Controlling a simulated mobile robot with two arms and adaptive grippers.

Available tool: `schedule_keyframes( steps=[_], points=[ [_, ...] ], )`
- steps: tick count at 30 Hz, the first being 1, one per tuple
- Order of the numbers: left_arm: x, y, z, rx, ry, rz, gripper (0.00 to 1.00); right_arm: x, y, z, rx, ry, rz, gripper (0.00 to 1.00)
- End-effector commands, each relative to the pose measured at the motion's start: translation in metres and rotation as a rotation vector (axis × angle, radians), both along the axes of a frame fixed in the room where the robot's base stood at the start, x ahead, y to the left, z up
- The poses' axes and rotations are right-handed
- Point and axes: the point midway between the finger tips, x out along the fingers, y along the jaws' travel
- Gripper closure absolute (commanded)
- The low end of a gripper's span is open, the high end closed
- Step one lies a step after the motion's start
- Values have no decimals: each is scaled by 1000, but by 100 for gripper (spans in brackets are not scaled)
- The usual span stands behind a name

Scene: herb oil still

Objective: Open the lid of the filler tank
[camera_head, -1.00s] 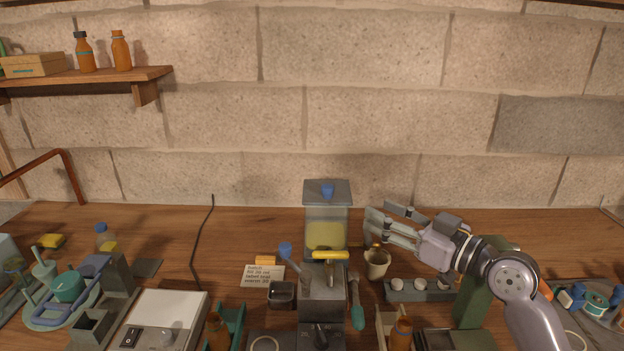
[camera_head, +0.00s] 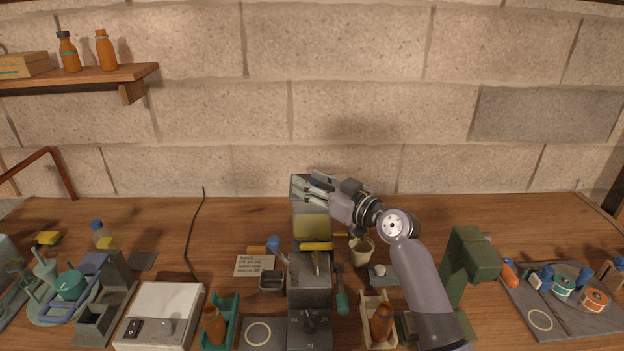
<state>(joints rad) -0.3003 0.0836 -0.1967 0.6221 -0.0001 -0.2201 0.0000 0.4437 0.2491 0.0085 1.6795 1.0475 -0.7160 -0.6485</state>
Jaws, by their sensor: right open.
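The filler tank (camera_head: 311,226) is a clear box holding yellow liquid, behind a grey metal body in the middle of the bench. Its grey lid (camera_head: 296,194) appears down on top of the tank. My right gripper (camera_head: 308,186) is open at the lid, reaching in from the right. I cannot tell whether the fingers touch the knob. My left gripper is not in view.
A beige cup (camera_head: 361,251) stands right of the tank, under my right arm. A green stand (camera_head: 470,262) is farther right. A note card (camera_head: 254,266) and a small dark bin (camera_head: 271,283) lie left of the grey body. The bench behind is mostly clear.

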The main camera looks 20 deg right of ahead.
Motion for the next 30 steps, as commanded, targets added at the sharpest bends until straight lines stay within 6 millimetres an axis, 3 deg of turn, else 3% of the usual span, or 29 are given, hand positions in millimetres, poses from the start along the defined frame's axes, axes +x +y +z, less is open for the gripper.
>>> schedule_keyframes(
  steps=[7,26,30],
  points=[
    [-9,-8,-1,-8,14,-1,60,1,0,-1,0,1,0,57],
    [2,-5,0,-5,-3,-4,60,0,0,-1,0,1,0,100],
    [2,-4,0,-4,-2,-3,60,0,0,-1,0,1,0,100]
  ],
)
